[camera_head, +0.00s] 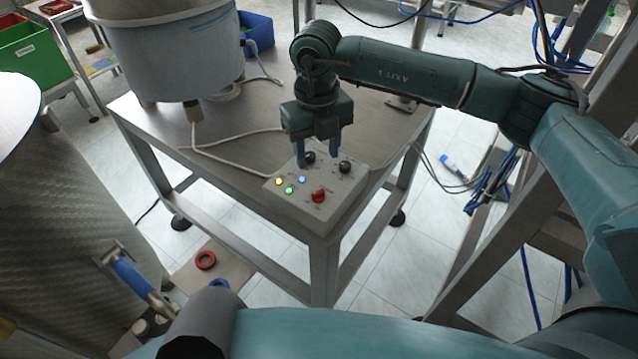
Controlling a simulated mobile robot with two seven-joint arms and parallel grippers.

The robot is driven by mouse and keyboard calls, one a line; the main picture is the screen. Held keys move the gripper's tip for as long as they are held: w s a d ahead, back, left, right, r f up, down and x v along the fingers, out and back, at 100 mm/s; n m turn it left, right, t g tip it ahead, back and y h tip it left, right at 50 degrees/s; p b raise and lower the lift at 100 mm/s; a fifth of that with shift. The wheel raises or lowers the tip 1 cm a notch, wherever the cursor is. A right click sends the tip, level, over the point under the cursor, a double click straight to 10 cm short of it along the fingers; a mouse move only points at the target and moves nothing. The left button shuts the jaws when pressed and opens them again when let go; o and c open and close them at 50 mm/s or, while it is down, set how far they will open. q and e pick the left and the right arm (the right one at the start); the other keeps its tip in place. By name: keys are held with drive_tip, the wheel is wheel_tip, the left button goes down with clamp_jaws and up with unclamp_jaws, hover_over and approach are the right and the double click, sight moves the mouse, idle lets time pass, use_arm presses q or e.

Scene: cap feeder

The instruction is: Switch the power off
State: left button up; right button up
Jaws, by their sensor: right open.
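The grey control box (335,205) sits on the near corner of the steel table. It carries a red knob (318,196) at the front, a right black knob (345,167) and a left black knob (309,158) at the back. Lamps glow on its left part: a yellow lamp (278,181), a green lamp (289,191) and a blue lamp (302,180). My right gripper (318,153) points down, open, over the back of the box, with the left black knob showing between its fingers. Contact cannot be told. The red knob is clear of the fingers. My left gripper is out of view.
A large round feeder bowl (185,55) stands on the steel table (225,165), left of my right gripper. A pale cable (225,155) runs to the box. A big metal cylinder (70,200) stands at left. Blue cables hang at right.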

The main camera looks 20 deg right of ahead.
sight(317, 191)
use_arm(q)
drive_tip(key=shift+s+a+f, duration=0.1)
use_arm(e)
wheel_tip(317, 191, down, 10)
drive_tip(key=shift+f, duration=0.1)
drive_tip(key=c, duration=1)
